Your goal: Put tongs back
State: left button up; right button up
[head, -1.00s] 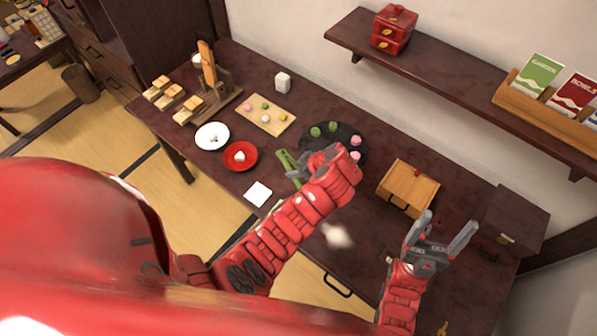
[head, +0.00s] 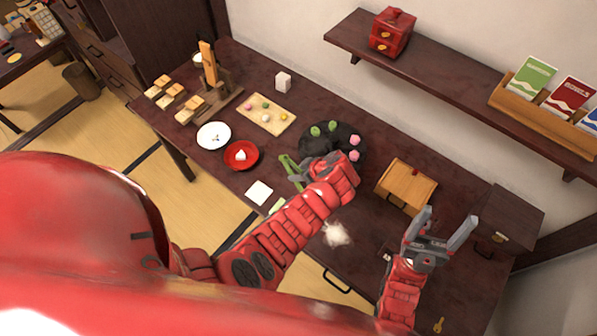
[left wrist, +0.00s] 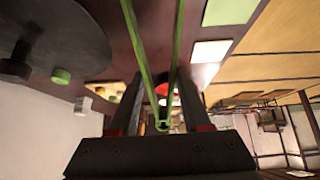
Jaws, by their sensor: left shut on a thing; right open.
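Green tongs (head: 290,168) are held in my left gripper (head: 304,174), above the table just left of the dark round tray (head: 345,134). In the left wrist view the two green arms of the tongs (left wrist: 150,75) run up between the fingers of my left gripper (left wrist: 160,118). The gripper is shut on them near their joined end. My right gripper (head: 446,225) is open and empty over the right part of the table. My left wrist and forearm hide part of the table.
The dark tray bears green and pink sweets. Left are a board with sweets (head: 283,126), a white plate (head: 226,134), a red plate (head: 254,161) and a white square (head: 259,193). Right are a wooden box (head: 408,184) and a dark box (head: 508,220). A shelf (head: 450,72) runs above.

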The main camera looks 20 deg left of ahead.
pick_arm(q)
jog(key=o, duration=0.6)
jog(key=shift+c, duration=0.2)
